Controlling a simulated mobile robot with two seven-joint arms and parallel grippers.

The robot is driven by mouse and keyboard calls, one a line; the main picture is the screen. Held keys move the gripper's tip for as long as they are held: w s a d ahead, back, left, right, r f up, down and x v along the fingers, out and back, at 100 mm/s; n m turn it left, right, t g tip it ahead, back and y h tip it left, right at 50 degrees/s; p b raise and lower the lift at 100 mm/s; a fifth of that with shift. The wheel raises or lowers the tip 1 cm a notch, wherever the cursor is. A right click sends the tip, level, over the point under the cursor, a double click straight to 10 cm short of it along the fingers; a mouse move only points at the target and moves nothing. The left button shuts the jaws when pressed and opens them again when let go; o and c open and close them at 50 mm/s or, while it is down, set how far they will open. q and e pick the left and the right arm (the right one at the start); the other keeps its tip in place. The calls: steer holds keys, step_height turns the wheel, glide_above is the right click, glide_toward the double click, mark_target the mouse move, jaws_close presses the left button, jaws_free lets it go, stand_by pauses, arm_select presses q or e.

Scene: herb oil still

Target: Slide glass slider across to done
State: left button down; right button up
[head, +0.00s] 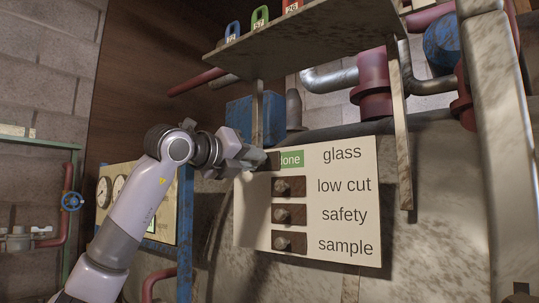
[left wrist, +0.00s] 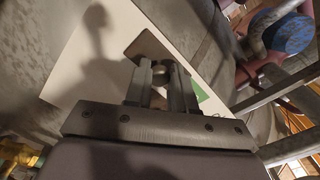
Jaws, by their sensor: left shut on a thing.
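A pale board (head: 310,240) carries the rows "glass", "low cut", "safety" and "sample". The glass slider, a dark plate (head: 273,160) in the top row, is mostly hidden by my gripper. To its right a green "done" label (head: 291,159) is uncovered except for part of its first letter. My left gripper (head: 262,158) is shut on the slider's knob. In the left wrist view the fingers (left wrist: 163,80) close about the round knob (left wrist: 159,69) on the dark plate (left wrist: 147,46), and a bit of green (left wrist: 199,93) shows beside them. My right gripper is not in view.
Dark sliders for low cut (head: 296,187), safety (head: 297,215) and sample (head: 297,242) sit just below. A shelf (head: 310,38) with coloured tags overhangs the board. A gauge panel (head: 158,200) and a blue post (head: 185,240) stand left, close to my arm.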

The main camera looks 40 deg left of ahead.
arm_select(q)
steer(key=a, duration=0.3)
steer(key=shift+s, duration=0.2)
steer(key=shift+a, duration=0.1)
steer(key=c, duration=1)
jaws_free()
steer(key=shift+o, duration=0.3)
steer(key=shift+a, duration=0.1)
